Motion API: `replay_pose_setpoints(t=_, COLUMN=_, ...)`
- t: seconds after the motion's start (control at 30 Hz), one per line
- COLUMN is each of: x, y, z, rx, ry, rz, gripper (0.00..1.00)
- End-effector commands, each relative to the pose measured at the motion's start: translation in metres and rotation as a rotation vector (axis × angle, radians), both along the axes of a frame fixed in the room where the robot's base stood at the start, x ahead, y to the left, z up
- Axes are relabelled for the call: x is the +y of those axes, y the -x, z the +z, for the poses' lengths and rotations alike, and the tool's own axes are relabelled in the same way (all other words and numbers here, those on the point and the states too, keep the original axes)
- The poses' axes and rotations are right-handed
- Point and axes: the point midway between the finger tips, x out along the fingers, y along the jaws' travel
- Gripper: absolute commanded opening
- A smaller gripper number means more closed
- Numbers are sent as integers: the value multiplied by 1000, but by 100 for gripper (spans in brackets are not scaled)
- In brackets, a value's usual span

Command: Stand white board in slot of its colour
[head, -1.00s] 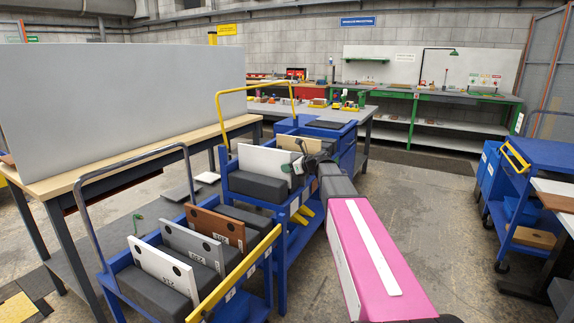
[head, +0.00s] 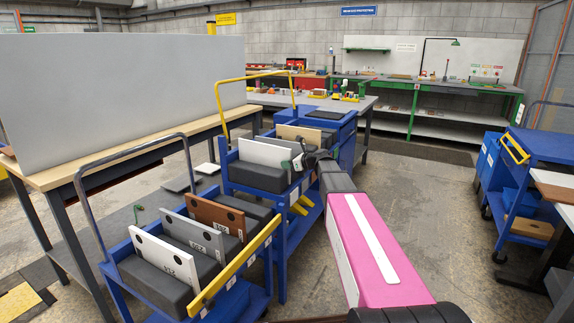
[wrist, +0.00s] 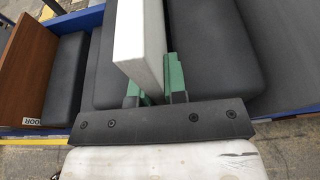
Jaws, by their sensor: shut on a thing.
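A white board (head: 262,152) stands upright between dark blocks on the farther blue cart (head: 228,188). My gripper (head: 300,160) is at its right end in the head view. In the wrist view my gripper's green fingers (wrist: 151,92) are shut on the white board (wrist: 140,42), one on each side. The dark blocks flank the board there, and its lower edge is hidden, so I cannot tell whether it touches the bottom. On the nearer cart (head: 112,275), another white board (head: 163,258) with two dark holes stands at the front.
A grey board (head: 192,237) and a brown board (head: 215,213) stand on the nearer cart. A beige board (head: 290,132) stands behind the held one. A brown board (wrist: 25,55) shows in the wrist view.

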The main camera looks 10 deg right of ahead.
Motion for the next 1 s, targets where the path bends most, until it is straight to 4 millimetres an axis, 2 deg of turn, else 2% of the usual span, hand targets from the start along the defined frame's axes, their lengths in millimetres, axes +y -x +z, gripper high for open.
replay_pose_setpoints(t=0.03, x=1, y=2, z=-12, rx=16, ry=24, rz=10, gripper=16)
replay_pose_setpoints(t=0.1, x=1, y=2, z=-12, rx=16, ry=24, rz=11, gripper=32)
replay_pose_setpoints(t=0.37, x=-6, y=8, z=-9, rx=17, ry=23, rz=10, gripper=33)
replay_pose_setpoints(t=0.43, x=-14, y=14, z=-6, rx=16, ry=22, rz=8, gripper=42)
replay_pose_setpoints(t=0.8, x=-68, y=49, z=22, rx=5, ry=4, rz=-2, gripper=42)
replay_pose_setpoints(t=1.0, x=-84, y=58, z=31, rx=1, ry=-1, rz=0, gripper=42)
